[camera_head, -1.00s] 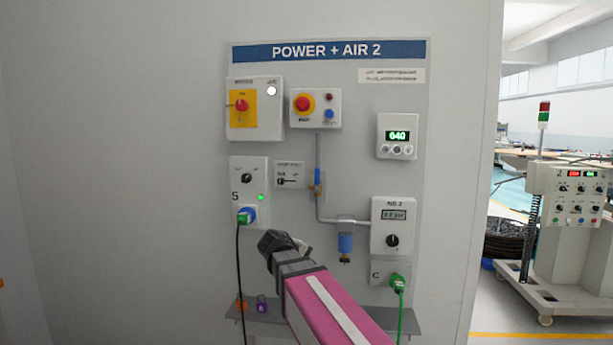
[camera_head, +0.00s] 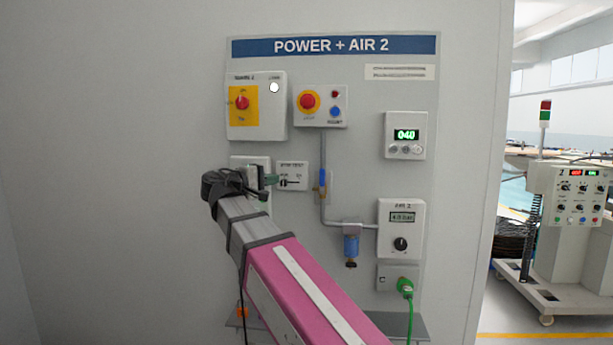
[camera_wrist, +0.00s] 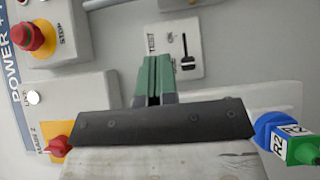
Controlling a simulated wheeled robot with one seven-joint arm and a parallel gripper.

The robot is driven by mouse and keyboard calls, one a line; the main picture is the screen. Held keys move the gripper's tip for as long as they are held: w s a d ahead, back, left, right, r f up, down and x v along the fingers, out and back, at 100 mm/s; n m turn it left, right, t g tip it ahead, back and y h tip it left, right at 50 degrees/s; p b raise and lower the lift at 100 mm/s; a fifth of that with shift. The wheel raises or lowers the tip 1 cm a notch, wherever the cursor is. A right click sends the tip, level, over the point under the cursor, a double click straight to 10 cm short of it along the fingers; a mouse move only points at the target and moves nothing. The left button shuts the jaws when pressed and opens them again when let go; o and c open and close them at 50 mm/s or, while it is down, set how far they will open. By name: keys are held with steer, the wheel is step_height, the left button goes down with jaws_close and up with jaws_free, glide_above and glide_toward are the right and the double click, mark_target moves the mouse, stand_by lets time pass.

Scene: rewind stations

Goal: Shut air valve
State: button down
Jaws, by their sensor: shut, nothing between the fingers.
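The air valve (camera_head: 322,180) is a small brass body with a blue lever on the grey vertical pipe, below the emergency stop box. Its blue lever stands upright, in line with the pipe. My gripper (camera_head: 268,181) is shut and empty, left of the valve and apart from it, in front of the upper part of the left switch box. In the wrist view, my green fingertips (camera_wrist: 154,75) are together, just below the small test plate (camera_wrist: 174,48). I cannot make out the valve lever in the wrist view.
The small test plate (camera_head: 292,176) lies between my gripper and the valve. The emergency stop box (camera_head: 320,106) is above, the main switch box (camera_head: 257,106) at upper left. The blue filter (camera_head: 351,245) and air regulator box (camera_head: 401,228) are lower right. A blue-green plug (camera_wrist: 287,138) shows in the wrist view.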

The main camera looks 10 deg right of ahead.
mark_target(322, 182)
stand_by(0.3)
steer(key=x, duration=0.9)
steer(key=shift+w+d, duration=0.2)
steer(key=shift+d, duration=0.15)
steer(key=shift+s+d, duration=0.15)
steer(key=shift+d, duration=0.45)
steer(key=shift+s+d, duration=0.15)
steer(key=shift+d, duration=0.45)
steer(key=shift+s+d, duration=0.15)
steer(key=shift+d, duration=0.7)
